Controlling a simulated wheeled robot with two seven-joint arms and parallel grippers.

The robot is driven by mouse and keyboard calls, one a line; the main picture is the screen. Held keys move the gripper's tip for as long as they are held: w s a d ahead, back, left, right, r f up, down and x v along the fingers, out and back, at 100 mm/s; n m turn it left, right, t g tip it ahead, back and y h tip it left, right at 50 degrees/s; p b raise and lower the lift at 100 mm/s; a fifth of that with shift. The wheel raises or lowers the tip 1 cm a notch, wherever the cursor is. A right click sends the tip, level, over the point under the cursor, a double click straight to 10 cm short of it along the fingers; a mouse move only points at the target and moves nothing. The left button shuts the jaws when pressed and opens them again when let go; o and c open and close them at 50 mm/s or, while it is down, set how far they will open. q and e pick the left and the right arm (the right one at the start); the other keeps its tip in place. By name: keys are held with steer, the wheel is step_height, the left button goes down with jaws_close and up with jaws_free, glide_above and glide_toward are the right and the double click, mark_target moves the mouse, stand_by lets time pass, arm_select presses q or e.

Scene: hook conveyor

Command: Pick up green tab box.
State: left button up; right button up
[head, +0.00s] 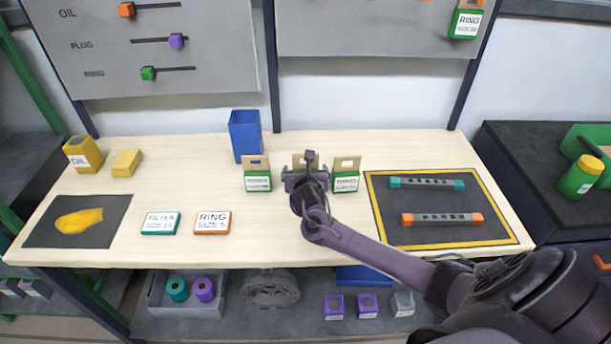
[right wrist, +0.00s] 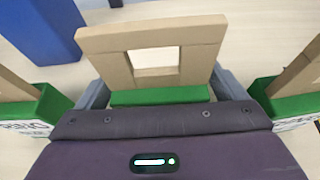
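Three green boxes with tan hang tabs stand in a row at the middle of the table: a left one (head: 257,180), a right one (head: 345,181), and a middle one mostly hidden behind my right gripper (head: 306,178) in the head view. In the right wrist view, the middle box shows its windowed tan tab (right wrist: 112,62) and green top edge (right wrist: 160,96). My right gripper's grey fingers (right wrist: 162,92) stand on either side of it, apart, and look open; contact is not clear. My left gripper is not in view.
A blue bin (head: 245,136) stands behind the left box. Flat FILTER (head: 160,223) and RING (head: 212,223) boxes lie to the left front. A dark mat (head: 425,207) with teal and orange bars lies right. Neighbouring green boxes stand close on both sides.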

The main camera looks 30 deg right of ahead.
steer(key=c, duration=0.7)
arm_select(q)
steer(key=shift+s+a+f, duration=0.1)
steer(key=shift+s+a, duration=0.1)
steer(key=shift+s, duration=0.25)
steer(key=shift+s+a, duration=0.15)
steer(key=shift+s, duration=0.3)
arm_select(e)
steer(key=c, duration=0.4)
steer(key=shift+o, duration=0.2)
steer(key=shift+r, duration=0.1)
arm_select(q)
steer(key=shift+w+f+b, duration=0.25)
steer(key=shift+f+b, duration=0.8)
arm_select(e)
step_height(320, 180, up, 20)
